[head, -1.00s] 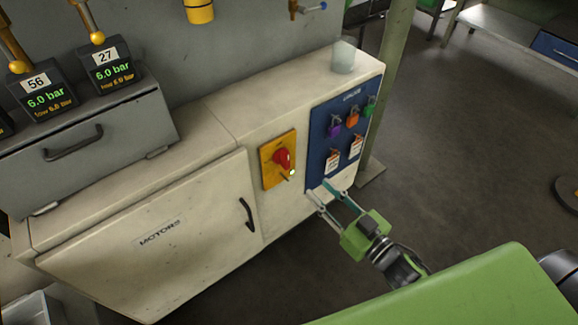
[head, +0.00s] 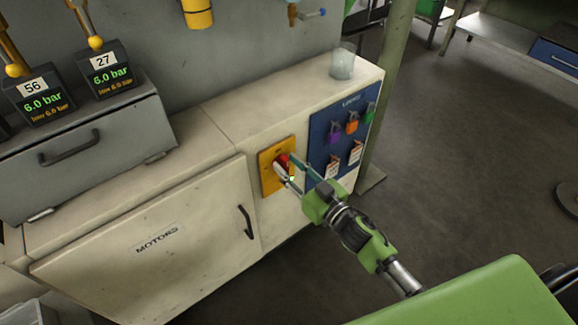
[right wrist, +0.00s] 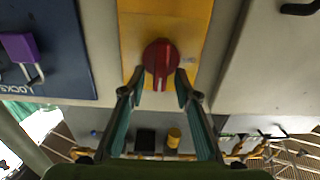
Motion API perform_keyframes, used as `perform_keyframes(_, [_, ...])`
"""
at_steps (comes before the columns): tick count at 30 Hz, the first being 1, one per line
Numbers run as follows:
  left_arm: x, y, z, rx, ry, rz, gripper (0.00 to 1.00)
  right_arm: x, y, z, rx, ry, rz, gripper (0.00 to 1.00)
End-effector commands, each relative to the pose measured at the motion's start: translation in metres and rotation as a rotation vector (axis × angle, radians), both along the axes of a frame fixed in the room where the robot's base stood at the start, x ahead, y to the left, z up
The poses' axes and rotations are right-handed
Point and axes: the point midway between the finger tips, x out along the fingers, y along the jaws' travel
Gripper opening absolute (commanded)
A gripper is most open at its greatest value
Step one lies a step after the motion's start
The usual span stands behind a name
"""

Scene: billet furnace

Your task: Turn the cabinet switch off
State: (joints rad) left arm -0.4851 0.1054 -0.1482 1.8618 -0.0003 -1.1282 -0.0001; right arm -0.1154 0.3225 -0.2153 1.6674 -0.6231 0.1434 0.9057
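The cabinet switch is a red rotary knob (head: 283,159) on a yellow plate (head: 267,178) on the cabinet front. In the right wrist view the knob (right wrist: 161,58) shows nearly whole, with pale marks at its lower side. My right gripper (head: 287,163) is at the switch with its fingers spread. In the right wrist view its fingertips (right wrist: 159,76) lie on either side of the knob's lower part; I cannot tell whether they touch it. In the head view the fingers partly hide the knob. My left gripper is not in view.
A blue lock board (head: 343,130) with padlocks and tags is right of the switch. The door marked MOTORS (head: 150,240), with a black handle (head: 246,222), is to the left. A clear cup (head: 342,64) stands on the cabinet top.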

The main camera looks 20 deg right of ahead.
Motion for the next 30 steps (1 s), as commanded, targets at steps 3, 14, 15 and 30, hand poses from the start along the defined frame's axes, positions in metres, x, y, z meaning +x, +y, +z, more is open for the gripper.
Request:
perform_keyframes(3, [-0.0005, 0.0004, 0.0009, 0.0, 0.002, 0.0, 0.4, 0.0014, 0.0006, -0.0002, 0.0, 0.0, 0.0, 0.29])
perform_keyframes(14, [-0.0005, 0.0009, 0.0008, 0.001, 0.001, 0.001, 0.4, 0.0011, 0.0005, -0.0001, 0.001, 0.0, 0.0, 0.0])
perform_keyframes(15, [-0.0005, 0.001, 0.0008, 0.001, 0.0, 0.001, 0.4, 0.0011, 0.0005, 0.0, 0.001, 0.0, 0.0, 0.0])
perform_keyframes(30, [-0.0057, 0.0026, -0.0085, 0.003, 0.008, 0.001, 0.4, 0.0002, 0.0029, 0.0008, -0.13, -0.047, -0.001, 0.0])
